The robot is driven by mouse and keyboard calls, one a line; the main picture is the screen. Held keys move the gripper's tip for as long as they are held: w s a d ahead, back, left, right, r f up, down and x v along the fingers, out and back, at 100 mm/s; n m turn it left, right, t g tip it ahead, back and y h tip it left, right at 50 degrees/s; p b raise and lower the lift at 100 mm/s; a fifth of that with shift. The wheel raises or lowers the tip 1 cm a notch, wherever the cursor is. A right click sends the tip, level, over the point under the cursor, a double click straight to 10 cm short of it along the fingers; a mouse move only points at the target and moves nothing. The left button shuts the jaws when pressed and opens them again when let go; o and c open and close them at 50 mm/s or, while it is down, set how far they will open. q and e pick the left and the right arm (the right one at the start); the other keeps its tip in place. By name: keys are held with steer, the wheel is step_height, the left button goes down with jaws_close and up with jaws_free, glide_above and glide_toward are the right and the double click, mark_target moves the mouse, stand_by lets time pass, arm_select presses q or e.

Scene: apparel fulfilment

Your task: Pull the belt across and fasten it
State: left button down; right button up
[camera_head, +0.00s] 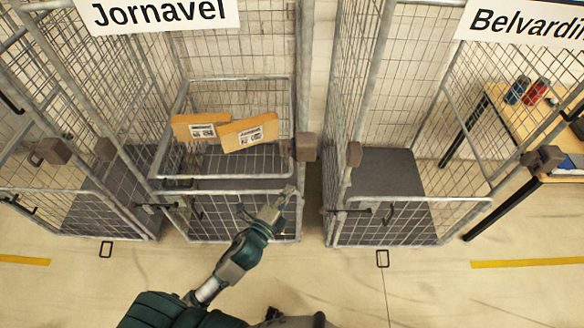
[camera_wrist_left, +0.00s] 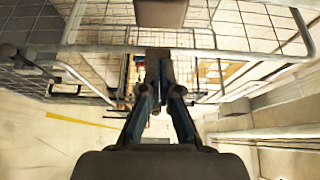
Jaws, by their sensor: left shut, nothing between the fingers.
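The left cage, under the "Jornavel" sign (camera_head: 160,14), has a brown block (camera_head: 305,147) on its right front post. A brown block also shows at the top of the left wrist view (camera_wrist_left: 160,12). Another brown block (camera_head: 105,149) sits on this cage's left front post. I cannot make out a strap across the opening. My left gripper (camera_head: 287,193) is shut and empty, below the right block and in front of the lower front rail. Its closed fingers also show in the left wrist view (camera_wrist_left: 158,75). My right gripper is not in view.
Two cardboard parcels (camera_head: 249,132) lean in the left cage. The cage on the right (camera_head: 390,175) looks empty, with a brown block (camera_head: 354,154) on its left post. A table (camera_head: 510,115) stands at far right. The floor (camera_head: 440,290) in front is clear.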

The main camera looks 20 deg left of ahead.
mark_target(298, 155)
arm_select(q)
steer(key=w, duration=0.3)
steer(key=w+p, duration=0.1)
steer(key=w, duration=0.2)
steer(key=w+p, duration=0.1)
steer(key=w, duration=0.2)
steer(key=shift+w+a, duration=0.25)
steer(key=shift+a, duration=0.15)
steer(key=shift+s+a+f, duration=0.1)
steer(key=shift+a, duration=0.8)
steer(key=shift+d, duration=0.25)
